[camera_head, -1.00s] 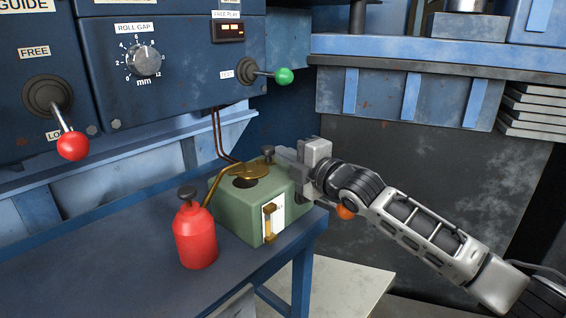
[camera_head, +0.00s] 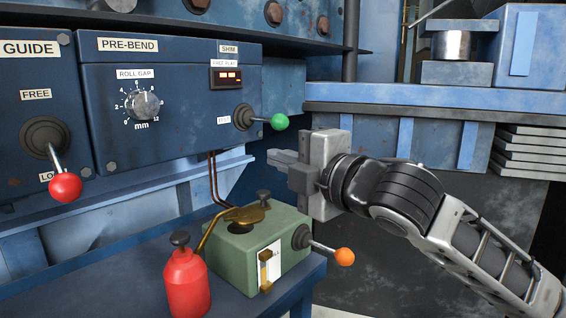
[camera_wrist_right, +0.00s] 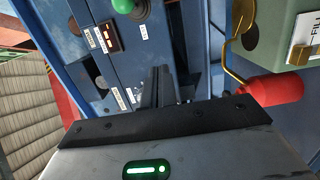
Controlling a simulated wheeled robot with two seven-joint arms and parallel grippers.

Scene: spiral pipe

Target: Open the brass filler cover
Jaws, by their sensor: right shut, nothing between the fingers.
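The brass filler cover (camera_head: 250,214) lies flat on top of the green box (camera_head: 238,251). A dark round hole (camera_head: 238,229) shows beside it on the box top, at least partly uncovered. In the right wrist view, brass (camera_wrist_right: 241,18) shows at the upper right by the box (camera_wrist_right: 288,38). My right gripper (camera_head: 277,158) is shut and empty, above and behind the box, clear of the cover. Its closed fingers (camera_wrist_right: 158,86) also show in the wrist view. My left gripper is not in view.
A red oil can (camera_head: 186,284) stands left of the box. An orange-knobbed lever (camera_head: 344,257) sticks out from the box's right side. A blue panel with a green-knobbed lever (camera_head: 279,122) and a red-knobbed lever (camera_head: 65,187) is behind. A blue bench (camera_head: 130,285) carries box and can.

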